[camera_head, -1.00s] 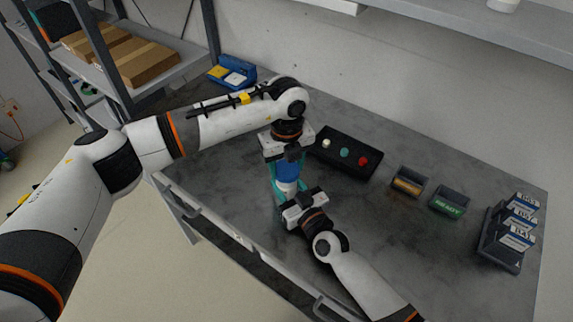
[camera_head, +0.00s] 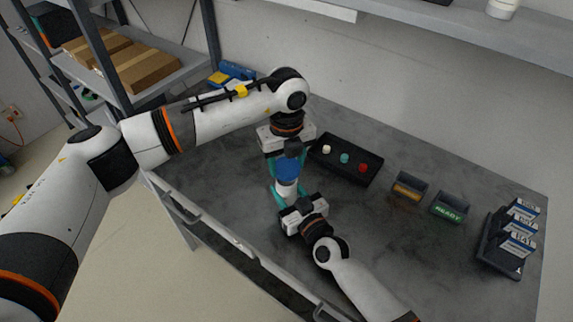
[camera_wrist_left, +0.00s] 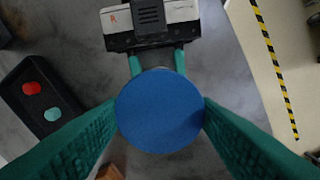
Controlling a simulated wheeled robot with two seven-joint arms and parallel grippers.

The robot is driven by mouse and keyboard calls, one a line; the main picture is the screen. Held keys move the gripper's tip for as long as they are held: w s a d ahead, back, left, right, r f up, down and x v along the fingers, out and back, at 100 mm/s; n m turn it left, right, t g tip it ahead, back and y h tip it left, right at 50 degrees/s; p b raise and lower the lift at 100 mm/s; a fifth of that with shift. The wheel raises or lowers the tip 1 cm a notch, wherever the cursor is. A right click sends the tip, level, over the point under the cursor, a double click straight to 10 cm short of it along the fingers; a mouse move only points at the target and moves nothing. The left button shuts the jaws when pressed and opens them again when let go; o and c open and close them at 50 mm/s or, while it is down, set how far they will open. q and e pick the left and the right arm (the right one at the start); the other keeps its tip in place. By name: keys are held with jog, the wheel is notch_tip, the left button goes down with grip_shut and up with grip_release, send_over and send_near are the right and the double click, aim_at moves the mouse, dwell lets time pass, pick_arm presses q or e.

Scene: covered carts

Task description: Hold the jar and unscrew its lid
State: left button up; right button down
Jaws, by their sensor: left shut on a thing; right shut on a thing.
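The jar (camera_head: 287,190) has a white body and stands upright near the front edge of the cart top. Its blue lid (camera_head: 288,168) is on top, and it shows as a round blue disc in the left wrist view (camera_wrist_left: 160,111). My left gripper (camera_head: 287,161) comes from above, with its teal fingers on both sides of the lid, shut on it. My right gripper (camera_head: 281,194) comes from the front and is shut on the jar body below the lid. Much of the jar is hidden by the grippers, and I cannot tell whether lid and jar are apart.
A black box with white, teal and red buttons (camera_head: 346,158) stands just behind the jar.

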pick_arm(q)
notch_tip(320, 180, up, 3)
jog(key=shift+f, duration=0.2)
pick_arm(e)
jog(key=c, duration=0.7)
grip_release()
